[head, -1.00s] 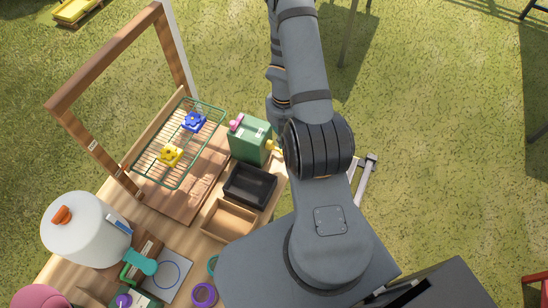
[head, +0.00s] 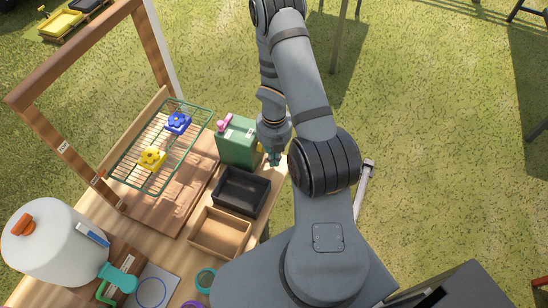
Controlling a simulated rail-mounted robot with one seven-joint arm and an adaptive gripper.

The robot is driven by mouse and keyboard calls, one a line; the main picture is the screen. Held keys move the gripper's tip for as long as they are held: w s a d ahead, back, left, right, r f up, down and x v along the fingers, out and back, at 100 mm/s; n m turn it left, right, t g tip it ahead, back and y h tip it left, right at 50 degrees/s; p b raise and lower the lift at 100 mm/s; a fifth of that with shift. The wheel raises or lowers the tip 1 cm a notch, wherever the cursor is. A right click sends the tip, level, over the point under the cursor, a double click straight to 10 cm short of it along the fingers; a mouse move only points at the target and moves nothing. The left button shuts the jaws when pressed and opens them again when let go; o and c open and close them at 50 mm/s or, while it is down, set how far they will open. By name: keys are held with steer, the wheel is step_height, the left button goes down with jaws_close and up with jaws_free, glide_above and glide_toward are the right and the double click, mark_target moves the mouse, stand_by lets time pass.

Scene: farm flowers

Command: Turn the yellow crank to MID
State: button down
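The green box (head: 236,141) stands on the table's far right part, with a pink part (head: 224,122) on its top left. The yellow crank (head: 261,149) shows only as a small yellow bit on the box's right side, mostly hidden behind my gripper. My gripper (head: 274,160) points down close beside the crank at the table's right edge. Its fingers are too small and partly hidden to tell whether they are open or touching the crank. The MID mark cannot be made out.
A black tray (head: 241,207) and a wooden tray (head: 246,238) sit in front of the box. A wire rack (head: 141,181) with a blue flower (head: 178,122) and a yellow flower (head: 152,158) is to the left, near a wooden frame (head: 73,55). A white container (head: 62,245) stands front left.

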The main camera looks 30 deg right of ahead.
steer(key=shift+f, duration=0.1)
stand_by(0.3)
steer(key=shift+w+d+r+p, duration=0.2)
steer(key=shift+d+r+p, duration=0.15)
steer(key=shift+p, duration=0.55)
steer(key=shift+w+d+f, duration=0.1)
steer(key=shift+w+f, duration=0.05)
steer(key=shift+f, duration=0.05)
step_height(320, 180, up, 10)
steer(key=p, duration=0.9)
steer(key=shift+a, duration=0.3)
